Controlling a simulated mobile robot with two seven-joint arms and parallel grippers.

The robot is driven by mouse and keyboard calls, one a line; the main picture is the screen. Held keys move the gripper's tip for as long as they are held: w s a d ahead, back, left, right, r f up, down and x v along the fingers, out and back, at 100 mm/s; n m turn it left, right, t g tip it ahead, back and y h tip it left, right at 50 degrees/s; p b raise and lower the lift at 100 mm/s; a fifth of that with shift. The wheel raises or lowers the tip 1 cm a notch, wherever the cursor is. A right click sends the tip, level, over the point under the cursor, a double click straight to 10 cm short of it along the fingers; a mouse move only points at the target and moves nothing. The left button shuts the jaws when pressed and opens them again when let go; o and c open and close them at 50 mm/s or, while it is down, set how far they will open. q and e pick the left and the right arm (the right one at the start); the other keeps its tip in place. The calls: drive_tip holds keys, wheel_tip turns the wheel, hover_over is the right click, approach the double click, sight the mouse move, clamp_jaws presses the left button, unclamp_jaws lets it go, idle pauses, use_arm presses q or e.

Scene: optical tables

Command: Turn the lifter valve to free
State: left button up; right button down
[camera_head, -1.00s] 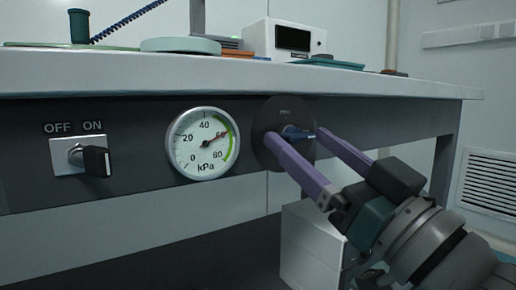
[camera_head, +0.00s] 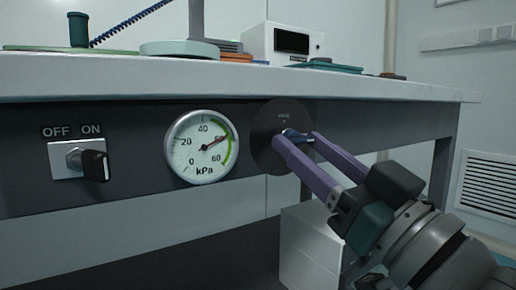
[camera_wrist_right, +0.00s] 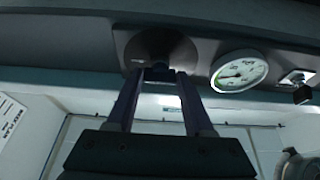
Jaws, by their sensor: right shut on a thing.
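The lettering on the plate is too small to read. My right gripper (camera_head: 297,138) has its purple fingers on either side of the handle and is shut on it. In the right wrist view the plate (camera_wrist_right: 160,46) is straight ahead, with the handle (camera_wrist_right: 159,72) between the fingertips. My left gripper is in no view.
A pressure gauge (camera_head: 202,147) in kPa sits left of the valve, its needle near the green band. An OFF/ON key switch (camera_head: 78,159) is further left. A white box (camera_head: 312,245) stands beneath the table. The table top (camera_head: 150,75) overhangs the panel.

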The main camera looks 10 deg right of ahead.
drive_tip(key=shift+n, duration=0.4)
drive_tip(key=n+y+p, duration=0.1)
drive_tip(key=n, duration=0.1)
drive_tip(key=n+g+y+p, duration=0.1)
drive_tip(key=n, duration=0.2)
drive_tip(key=shift+d+r+y, duration=0.2)
drive_tip(key=shift+y, duration=0.2)
drive_tip(key=n+g+y+p, duration=0.1)
drive_tip(key=n+p, duration=0.1)
drive_tip(key=n, duration=0.1)
drive_tip(key=n+g+y+p, duration=0.1)
drive_tip(key=n+g, duration=0.1)
drive_tip(key=n, duration=0.2)
drive_tip(key=shift+w+d+r+p, duration=0.1)
drive_tip(key=shift+d+r+p, duration=0.05)
drive_tip(key=shift+p, duration=0.2)
drive_tip(key=n+g+p, duration=0.1)
drive_tip(key=n+p, duration=0.1)
drive_tip(key=n, duration=0.1)
drive_tip(key=n+g+p, duration=0.1)
drive_tip(key=n, duration=0.2)
drive_tip(key=shift+d+r+g+p, duration=0.1)
drive_tip(key=shift+r+g+p, duration=0.1)
drive_tip(key=shift+g+p, duration=0.2)
drive_tip(key=shift+n+p, duration=0.75)
drive_tip(key=shift+n, duration=0.45)
drive_tip(key=shift+n+g+p, duration=0.4)
drive_tip(key=shift+n, duration=0.2)
drive_tip(key=shift+f, duration=0.1)
